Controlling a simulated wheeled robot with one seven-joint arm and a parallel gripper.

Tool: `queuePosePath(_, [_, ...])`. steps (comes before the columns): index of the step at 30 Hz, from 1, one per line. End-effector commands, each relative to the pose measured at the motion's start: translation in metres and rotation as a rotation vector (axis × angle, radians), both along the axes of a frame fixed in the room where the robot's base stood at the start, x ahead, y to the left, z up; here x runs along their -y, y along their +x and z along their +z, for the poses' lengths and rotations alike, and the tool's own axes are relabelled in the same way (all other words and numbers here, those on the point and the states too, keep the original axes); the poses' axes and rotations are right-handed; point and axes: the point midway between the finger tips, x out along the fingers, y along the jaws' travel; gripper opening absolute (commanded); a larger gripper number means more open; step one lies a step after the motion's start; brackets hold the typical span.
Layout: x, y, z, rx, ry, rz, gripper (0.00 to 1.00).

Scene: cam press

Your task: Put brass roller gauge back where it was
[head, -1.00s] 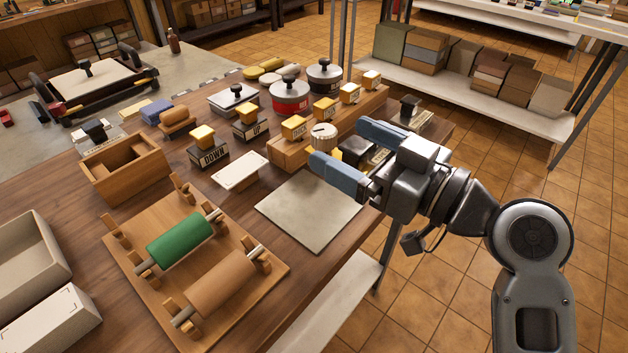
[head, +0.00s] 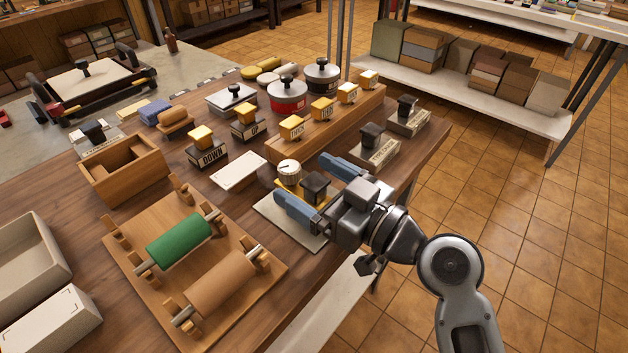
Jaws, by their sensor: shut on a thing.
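The brass roller gauge (head: 291,187) has a yellow brass body, a pale ribbed dial on top and a black grip beside it. My gripper (head: 303,180) is shut on it, with the blue fingers on either side of the black grip. The near finger hides part of the brass body. The gauge is over the pale grey square slab (head: 274,216) at the table's front edge; I cannot tell whether it touches it.
A wooden rack with a green roller (head: 180,241) and a brown roller (head: 222,283) lies left of the slab. A white card (head: 239,171) lies behind the slab. Yellow-topped stamps line a wooden block (head: 340,124). Black-handled stamps (head: 373,147) stand at right.

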Motion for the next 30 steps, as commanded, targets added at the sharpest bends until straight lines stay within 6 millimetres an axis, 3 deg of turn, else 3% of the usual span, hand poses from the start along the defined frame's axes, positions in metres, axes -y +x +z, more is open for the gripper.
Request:
queuePosePath(4, [0.000,0.000,-0.002,0.002,0.001,0.000,0.40])
queuePosePath(5, [0.000,0.000,-0.002,0.001,-0.001,0.000,0.95])
queuePosePath(6, [0.000,0.000,-0.002,0.001,-0.001,0.000,0.99])
queuePosePath(17, [0.001,-0.001,0.002,0.000,0.000,0.000,1.00])
queuePosePath(30, [0.068,-0.053,-0.002,-0.001,-0.001,-0.002,1.00])
